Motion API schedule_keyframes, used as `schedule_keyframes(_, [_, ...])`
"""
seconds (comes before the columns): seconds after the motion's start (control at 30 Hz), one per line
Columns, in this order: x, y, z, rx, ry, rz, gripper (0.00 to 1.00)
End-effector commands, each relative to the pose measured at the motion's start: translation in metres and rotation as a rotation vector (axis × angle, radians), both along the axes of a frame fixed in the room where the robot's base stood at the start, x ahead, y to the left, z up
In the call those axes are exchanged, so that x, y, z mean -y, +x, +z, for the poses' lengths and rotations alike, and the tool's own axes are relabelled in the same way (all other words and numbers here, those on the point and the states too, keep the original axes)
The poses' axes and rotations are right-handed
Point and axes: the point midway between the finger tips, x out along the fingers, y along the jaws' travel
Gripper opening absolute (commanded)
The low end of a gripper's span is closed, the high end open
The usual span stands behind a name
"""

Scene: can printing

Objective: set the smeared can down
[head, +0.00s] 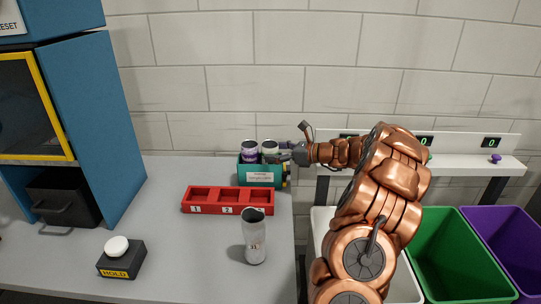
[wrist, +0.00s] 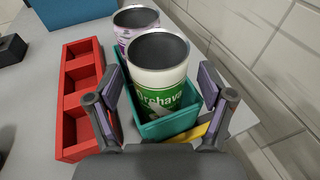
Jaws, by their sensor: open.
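A white can with a green label (wrist: 160,85) stands upright in the teal bin (wrist: 172,125), its open top facing up. A pale diagonal streak crosses the green label; I cannot tell whether it is the smear. In the head view this can (head: 269,147) is at the bin's right side, beside a purple-and-white can (head: 249,149). My gripper (head: 285,153) is open, with a finger on each side of the green-label can and visible gaps to it in the wrist view. The can's base is hidden in the bin.
A red tray (head: 228,209) with numbered compartments, all empty, lies in front of the teal bin. A silver can (head: 254,238) stands near the counter's right edge. A HOLD button (head: 117,246) and a blue cabinet (head: 95,115) are left. Green (head: 450,240) and purple bins (head: 505,235) stand right.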

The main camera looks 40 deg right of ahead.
Motion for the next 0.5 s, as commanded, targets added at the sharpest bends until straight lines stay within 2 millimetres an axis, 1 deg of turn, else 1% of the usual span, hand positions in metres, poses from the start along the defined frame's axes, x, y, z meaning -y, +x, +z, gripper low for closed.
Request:
schedule_keyframes(0.03, [0.007, -0.009, 0.001, 0.001, 0.0, -0.005, 0.81])
schedule_keyframes(0.2, [0.024, -0.038, 0.008, 0.003, 0.001, -0.002, 0.81])
schedule_keyframes(0.4, [0.042, -0.067, 0.015, 0.002, 0.001, -0.003, 0.81])
schedule_keyframes(0.5, [0.047, -0.076, 0.018, 0.004, 0.001, 0.0, 0.81])
